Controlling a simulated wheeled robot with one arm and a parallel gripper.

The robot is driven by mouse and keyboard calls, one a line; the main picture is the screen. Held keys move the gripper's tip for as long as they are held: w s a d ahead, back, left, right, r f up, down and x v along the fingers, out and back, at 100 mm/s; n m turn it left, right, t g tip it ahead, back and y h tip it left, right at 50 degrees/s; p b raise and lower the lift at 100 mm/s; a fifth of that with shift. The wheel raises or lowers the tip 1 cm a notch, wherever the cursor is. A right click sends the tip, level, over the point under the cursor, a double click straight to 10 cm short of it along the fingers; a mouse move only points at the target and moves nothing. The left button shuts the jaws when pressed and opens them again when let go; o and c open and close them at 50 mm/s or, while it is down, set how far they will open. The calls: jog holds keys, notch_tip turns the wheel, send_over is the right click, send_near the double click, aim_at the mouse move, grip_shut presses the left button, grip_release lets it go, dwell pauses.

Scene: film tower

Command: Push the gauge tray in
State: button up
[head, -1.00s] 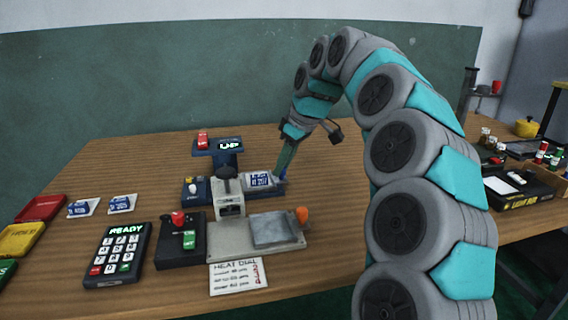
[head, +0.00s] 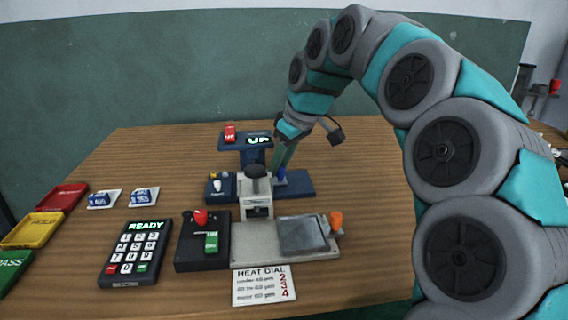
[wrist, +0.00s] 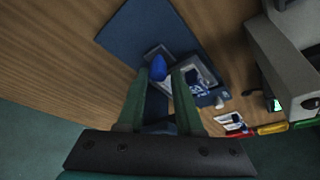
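The gauge (head: 257,157) is a dark blue stand with a lit display reading UP. Its blue base (head: 301,184) lies bare at the right end. The gauge tray (wrist: 210,70) is a grey frame holding a blue-and-white card (wrist: 195,86), seen in the wrist view. A blue knob (wrist: 158,68) stands at the tray's outer end; it also shows in the head view (head: 281,175). My gripper (wrist: 161,80) points down at the knob, its fingers apart on either side of it. Contact is unclear. In the head view the tray is mostly hidden behind the white press (head: 257,204).
In front stand a keypad (head: 136,252) reading READY, a black switch box (head: 192,253) and a grey plate with an orange knob (head: 336,219). Two cards (head: 104,199) lie left, beside coloured trays (head: 63,197). The table right of the gauge is clear.

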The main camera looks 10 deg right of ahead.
jog(key=o, duration=0.3)
jog(key=shift+o, duration=0.2)
jog(key=v, duration=0.7)
jog(key=shift+r, duration=0.3)
jog(key=shift+s+d, duration=0.1)
jog(key=shift+s, duration=0.1)
